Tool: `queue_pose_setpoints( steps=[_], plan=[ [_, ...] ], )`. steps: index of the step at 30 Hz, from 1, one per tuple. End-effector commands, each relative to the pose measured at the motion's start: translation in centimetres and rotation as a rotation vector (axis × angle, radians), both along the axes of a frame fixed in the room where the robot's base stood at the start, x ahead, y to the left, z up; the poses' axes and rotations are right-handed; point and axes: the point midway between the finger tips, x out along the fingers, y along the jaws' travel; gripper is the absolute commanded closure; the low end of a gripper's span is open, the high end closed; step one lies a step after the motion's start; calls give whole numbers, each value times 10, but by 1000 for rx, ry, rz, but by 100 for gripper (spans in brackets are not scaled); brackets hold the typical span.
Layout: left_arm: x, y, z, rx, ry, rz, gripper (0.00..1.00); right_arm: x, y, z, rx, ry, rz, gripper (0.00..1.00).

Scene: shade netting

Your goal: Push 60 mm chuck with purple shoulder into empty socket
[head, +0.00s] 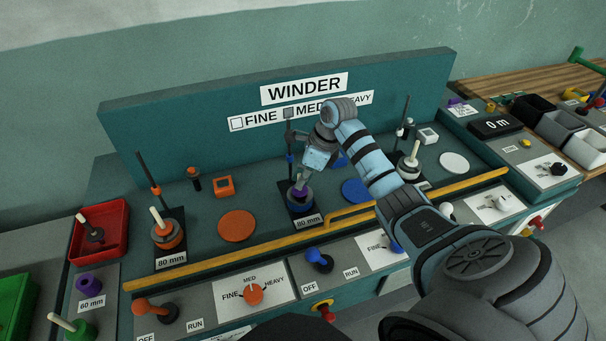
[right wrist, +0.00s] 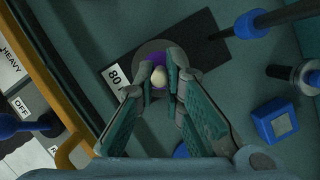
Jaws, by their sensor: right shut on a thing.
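My right gripper (head: 304,182) reaches down over the middle blue station of the winder. In the right wrist view its fingers (right wrist: 161,82) are shut on the cream handle of a chuck with a purple shoulder (right wrist: 158,76). The purple shoulder also shows in the head view (head: 299,192). The chuck is upright over a grey round socket (right wrist: 142,86) on a dark base plate labelled 80 mm (head: 308,221). My fingers hide much of the socket, so I cannot tell how deep the chuck sits. My left gripper is not in view.
An orange station (head: 168,238) stands left and a white one (head: 408,170) right, each with a post. A yellow rail (head: 270,240) runs along the front. A red tray (head: 76,240) holds a dark chuck. A purple piece (head: 88,284) stands behind a 60 mm label.

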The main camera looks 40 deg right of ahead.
Motion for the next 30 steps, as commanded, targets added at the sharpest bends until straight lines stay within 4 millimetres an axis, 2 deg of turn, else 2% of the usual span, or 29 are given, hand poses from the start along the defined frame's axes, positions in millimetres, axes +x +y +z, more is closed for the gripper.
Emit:
queue_pose_setpoints(
  steps=[17, 18, 22, 30],
  plan=[
    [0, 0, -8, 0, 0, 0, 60, -1, 0, -11, 5, 8, 0, 100],
    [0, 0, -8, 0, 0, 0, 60, -1, 0, -11, 5, 8, 0, 89],
    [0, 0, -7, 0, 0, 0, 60, -1, 0, -10, 5, 8, 0, 68],
    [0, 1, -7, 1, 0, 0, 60, -1, 0, -9, 4, 6, 1, 67]
  ],
)
